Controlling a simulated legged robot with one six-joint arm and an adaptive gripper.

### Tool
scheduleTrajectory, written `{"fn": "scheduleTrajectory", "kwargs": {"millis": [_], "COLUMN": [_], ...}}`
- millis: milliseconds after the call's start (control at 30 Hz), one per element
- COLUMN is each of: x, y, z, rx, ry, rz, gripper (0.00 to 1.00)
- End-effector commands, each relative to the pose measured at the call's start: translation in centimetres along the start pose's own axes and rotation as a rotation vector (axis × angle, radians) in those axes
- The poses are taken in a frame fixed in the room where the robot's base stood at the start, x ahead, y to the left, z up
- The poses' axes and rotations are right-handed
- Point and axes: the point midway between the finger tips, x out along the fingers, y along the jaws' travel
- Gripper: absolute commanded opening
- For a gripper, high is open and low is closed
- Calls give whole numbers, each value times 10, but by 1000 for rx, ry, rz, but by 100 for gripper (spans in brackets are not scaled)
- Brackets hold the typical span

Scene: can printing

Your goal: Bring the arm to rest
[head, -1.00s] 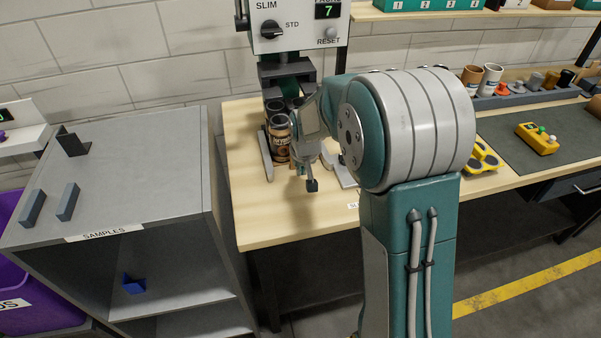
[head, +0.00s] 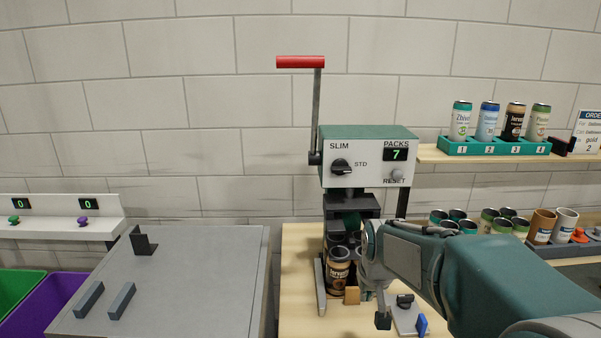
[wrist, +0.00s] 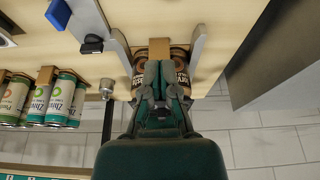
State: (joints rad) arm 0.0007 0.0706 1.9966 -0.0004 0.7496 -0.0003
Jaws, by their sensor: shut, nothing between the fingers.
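My arm reaches in from the lower right of the head view, with its wrist (head: 372,268) in front of the machine base. My gripper (wrist: 161,72) shows in the wrist view; its dark fingers are together with nothing between them. In that view, brown cans (wrist: 124,73) stand close behind the fingers; I cannot tell whether they touch. My wrist and forearm hide part of the cans and the fingertips.
The printing machine (head: 367,158), with a red-handled lever (head: 300,62) raised, stands behind. A metal rail (head: 320,288) flanks the cans. A grey cabinet (head: 200,280) is left; shelf cans (head: 486,121) and more cans (head: 456,215) are right.

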Motion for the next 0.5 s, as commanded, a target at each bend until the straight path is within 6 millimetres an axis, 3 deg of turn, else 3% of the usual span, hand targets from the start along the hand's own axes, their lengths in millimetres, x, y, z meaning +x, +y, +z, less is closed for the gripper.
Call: {"fn": "scheduleTrajectory", "kwargs": {"millis": [33,200,500], "x": [-18,-59,-109], "y": [0,0,0], "z": [11,50,127], "rx": [0,0,0], "ry": [18,52,116], "rz": [0,0,0], "gripper": [0,0,0]}}
